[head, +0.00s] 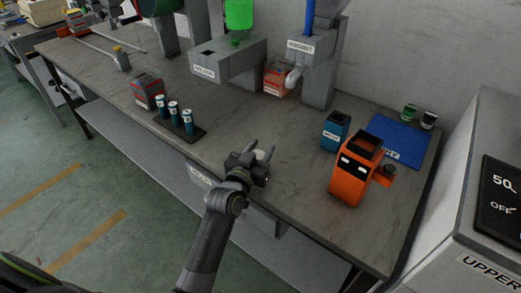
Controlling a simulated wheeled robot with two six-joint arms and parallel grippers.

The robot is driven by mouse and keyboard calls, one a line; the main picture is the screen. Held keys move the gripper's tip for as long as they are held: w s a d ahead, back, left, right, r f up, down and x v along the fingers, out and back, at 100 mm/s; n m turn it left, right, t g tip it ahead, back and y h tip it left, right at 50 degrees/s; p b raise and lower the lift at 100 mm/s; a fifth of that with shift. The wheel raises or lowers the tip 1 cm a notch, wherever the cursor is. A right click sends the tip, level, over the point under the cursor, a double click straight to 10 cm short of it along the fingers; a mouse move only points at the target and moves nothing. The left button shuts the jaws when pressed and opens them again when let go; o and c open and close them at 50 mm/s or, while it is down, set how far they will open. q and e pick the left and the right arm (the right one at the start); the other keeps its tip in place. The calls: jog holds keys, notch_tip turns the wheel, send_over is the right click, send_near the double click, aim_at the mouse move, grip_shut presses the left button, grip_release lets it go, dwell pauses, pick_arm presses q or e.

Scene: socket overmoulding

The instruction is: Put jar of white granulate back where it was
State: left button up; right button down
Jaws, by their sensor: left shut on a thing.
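My left gripper (258,156) is above the front edge of the workbench, near its middle, with its fingers shut on a small pale-topped thing. The fingers hide most of it; it looks like a small jar, but I cannot read a label. My right gripper is not in view.
The workbench (235,118) has a clear stretch in the middle. An orange bin (350,184) and a blue container (335,130) stand right of my gripper. A black rack (190,136) with three dark cylinders is left. Grey machines (228,62) stand behind; a large panelled unit (480,160) is far right.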

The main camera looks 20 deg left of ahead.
pick_arm(q)
jog(key=shift+f, duration=0.1)
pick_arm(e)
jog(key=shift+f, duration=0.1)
pick_arm(q)
jog(key=o, duration=0.8)
jog(key=shift+o, duration=0.8)
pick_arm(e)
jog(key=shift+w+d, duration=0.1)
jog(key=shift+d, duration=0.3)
pick_arm(q)
jog(key=shift+r, duration=0.2)
jog(key=shift+s+f, duration=0.15)
jog(key=shift+s, duration=0.15)
jog(key=s+a+b, duration=0.1)
jog(key=s+b, duration=0.1)
jog(key=s, duration=0.9)
jog(key=shift+s+a, duration=0.2)
jog(key=shift+a, duration=0.05)
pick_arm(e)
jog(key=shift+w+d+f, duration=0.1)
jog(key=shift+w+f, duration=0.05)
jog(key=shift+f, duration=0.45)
